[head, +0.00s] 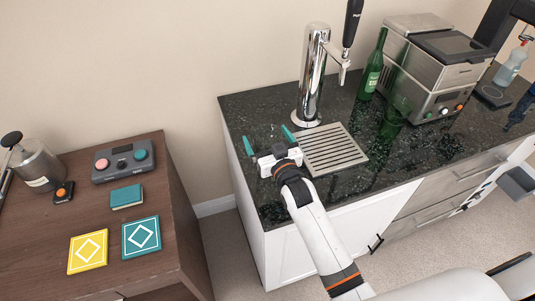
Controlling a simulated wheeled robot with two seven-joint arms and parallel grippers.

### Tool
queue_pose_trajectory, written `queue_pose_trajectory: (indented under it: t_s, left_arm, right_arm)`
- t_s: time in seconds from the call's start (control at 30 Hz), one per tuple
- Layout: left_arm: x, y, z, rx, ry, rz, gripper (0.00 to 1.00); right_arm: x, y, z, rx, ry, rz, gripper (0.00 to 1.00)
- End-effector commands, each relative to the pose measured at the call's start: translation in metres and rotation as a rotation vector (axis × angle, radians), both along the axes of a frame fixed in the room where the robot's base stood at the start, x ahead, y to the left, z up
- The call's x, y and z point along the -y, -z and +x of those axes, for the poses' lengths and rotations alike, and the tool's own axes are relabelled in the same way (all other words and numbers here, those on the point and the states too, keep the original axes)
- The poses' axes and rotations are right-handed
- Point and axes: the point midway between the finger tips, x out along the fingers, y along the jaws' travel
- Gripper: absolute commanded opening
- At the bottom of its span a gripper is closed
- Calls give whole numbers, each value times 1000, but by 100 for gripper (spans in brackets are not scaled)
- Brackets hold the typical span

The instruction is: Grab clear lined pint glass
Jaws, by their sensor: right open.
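My right gripper (268,139) is over the left end of the dark stone counter (245,107). Its two teal fingers are spread wide apart, and I see nothing held between them. I cannot make out a clear lined pint glass; a clear glass at the fingers would be hard to see at this size. My left gripper is not in view.
A metal drip tray (335,150) lies just right of the gripper, with a chrome beer tap (313,75) behind it. A green bottle (372,72), a green see-through vessel (395,118) and a steel machine (425,80) stand further right. A wooden cabinet (75,205) is left, across a gap.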

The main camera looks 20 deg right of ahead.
Motion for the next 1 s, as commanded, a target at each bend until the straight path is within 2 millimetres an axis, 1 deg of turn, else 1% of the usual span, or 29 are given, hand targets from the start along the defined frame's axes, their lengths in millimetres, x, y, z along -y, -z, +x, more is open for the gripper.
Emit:
queue_pose_trajectory:
  t_s: [0.07, 0.1, 0.27, 0.5, 0.53, 0.77, 0.87, 0.97, 1.0]
  left_arm:
    - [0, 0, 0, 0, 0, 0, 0]
    - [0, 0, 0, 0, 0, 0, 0]
    - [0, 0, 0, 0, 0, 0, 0]
    - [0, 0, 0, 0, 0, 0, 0]
    - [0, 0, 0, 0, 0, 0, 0]
    - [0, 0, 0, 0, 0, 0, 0]
    - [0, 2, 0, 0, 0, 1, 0]
    - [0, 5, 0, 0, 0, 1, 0]
    - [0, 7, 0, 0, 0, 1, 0]
  right_arm:
    - [0, 0, 0, 0, 0, 0, 97]
    - [0, 0, 0, 0, 0, 0, 90]
    - [0, 0, 0, 0, 0, 0, 64]
    - [0, 0, 0, -1, 0, -1, 25]
    - [0, -1, 0, 3, 0, -1, 23]
    - [0, -3, 0, 3, 0, -1, 22]
    - [0, -12, 0, 6, -1, -1, 22]
    - [0, -30, -1, 9, -1, -1, 22]
    - [0, -39, 0, 10, -1, -1, 22]
